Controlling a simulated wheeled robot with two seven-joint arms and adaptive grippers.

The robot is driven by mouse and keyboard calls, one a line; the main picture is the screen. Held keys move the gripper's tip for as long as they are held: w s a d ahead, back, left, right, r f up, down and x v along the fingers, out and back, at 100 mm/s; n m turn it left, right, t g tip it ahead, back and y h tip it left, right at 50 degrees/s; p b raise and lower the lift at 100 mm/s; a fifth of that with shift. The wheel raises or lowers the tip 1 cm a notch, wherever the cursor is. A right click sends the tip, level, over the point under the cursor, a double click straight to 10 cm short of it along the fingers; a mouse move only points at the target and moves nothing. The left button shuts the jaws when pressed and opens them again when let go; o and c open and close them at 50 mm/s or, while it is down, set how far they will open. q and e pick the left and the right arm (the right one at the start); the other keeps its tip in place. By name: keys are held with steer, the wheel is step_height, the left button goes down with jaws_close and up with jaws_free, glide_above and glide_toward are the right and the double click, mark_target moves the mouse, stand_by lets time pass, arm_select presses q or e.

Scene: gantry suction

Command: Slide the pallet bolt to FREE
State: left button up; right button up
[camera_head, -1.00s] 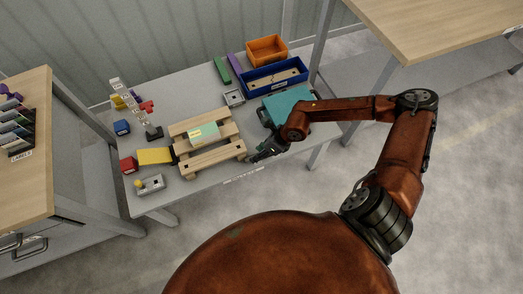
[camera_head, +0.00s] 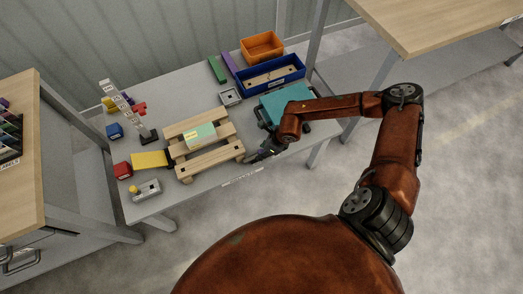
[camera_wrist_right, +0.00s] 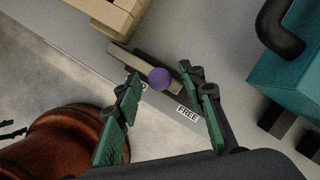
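The wooden pallet (camera_head: 209,158) lies on the grey table with a pale green and yellow block (camera_head: 199,135) on it. The pallet bolt shows in the right wrist view as a purple round knob (camera_wrist_right: 159,78) on a grey bar beside the pallet's wooden end. A white FREE label (camera_wrist_right: 188,113) lies on the table to the lower right of the knob. My right gripper (camera_wrist_right: 161,74) is open, with its fingertips on either side of the knob and visible gaps to it. In the head view my right gripper (camera_head: 259,154) is at the pallet's right front corner. My left gripper is not in view.
A teal case (camera_head: 285,101) with a dark handle stands close to my right gripper. A blue bin (camera_head: 270,80) and an orange bin (camera_head: 262,47) stand behind. The table's front edge is near.

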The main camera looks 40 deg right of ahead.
jaws_close()
stand_by(0.4)
